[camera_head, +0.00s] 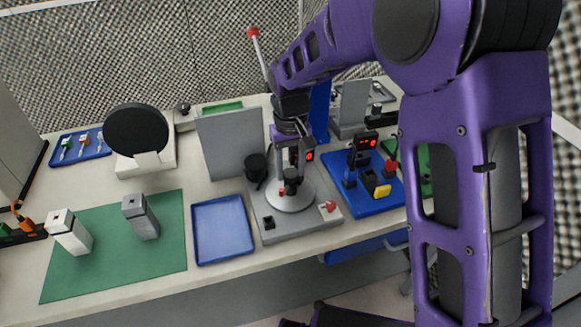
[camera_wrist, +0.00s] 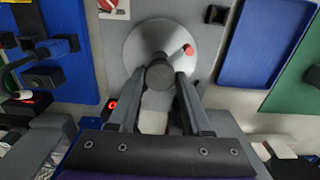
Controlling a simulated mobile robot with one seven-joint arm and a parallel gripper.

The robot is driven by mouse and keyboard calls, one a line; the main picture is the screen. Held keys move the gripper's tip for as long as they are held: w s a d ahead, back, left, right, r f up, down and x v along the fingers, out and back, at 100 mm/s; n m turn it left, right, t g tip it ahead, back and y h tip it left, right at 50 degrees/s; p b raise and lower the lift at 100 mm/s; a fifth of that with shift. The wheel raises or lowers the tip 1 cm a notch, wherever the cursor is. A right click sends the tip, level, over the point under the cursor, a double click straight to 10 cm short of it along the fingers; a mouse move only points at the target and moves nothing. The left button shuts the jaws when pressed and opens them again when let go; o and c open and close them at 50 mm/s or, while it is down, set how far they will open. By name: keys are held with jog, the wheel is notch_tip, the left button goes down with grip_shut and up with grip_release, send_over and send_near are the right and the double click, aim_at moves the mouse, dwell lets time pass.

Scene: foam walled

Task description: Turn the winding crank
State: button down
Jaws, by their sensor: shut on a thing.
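The winding crank is a light grey disc (camera_head: 301,198) with a dark upright knob and a small red peg (camera_head: 281,192), set on a grey base plate (camera_head: 270,228). The disc (camera_wrist: 140,42), its dark round knob (camera_wrist: 159,73) and the red peg (camera_wrist: 188,49) also show in the wrist view. My gripper (camera_head: 291,172) reaches down over the disc. In the wrist view its two fingers (camera_wrist: 160,80) are shut on the dark knob, one on each side. The knob's lower part is hidden.
A blue tray (camera_head: 222,230) lies left of the base, beside a green mat (camera_head: 90,262) with two upright blocks. A blue board (camera_head: 365,205) with several switches stands close on the right. A grey upright panel (camera_head: 230,145) and a dark cylinder (camera_head: 256,168) stand behind.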

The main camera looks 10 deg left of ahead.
jog(key=shift+m, duration=4.4)
jog(key=shift+m+p, duration=0.3)
jog(key=shift+m, duration=11.4)
jog(key=shift+m, duration=0.5)
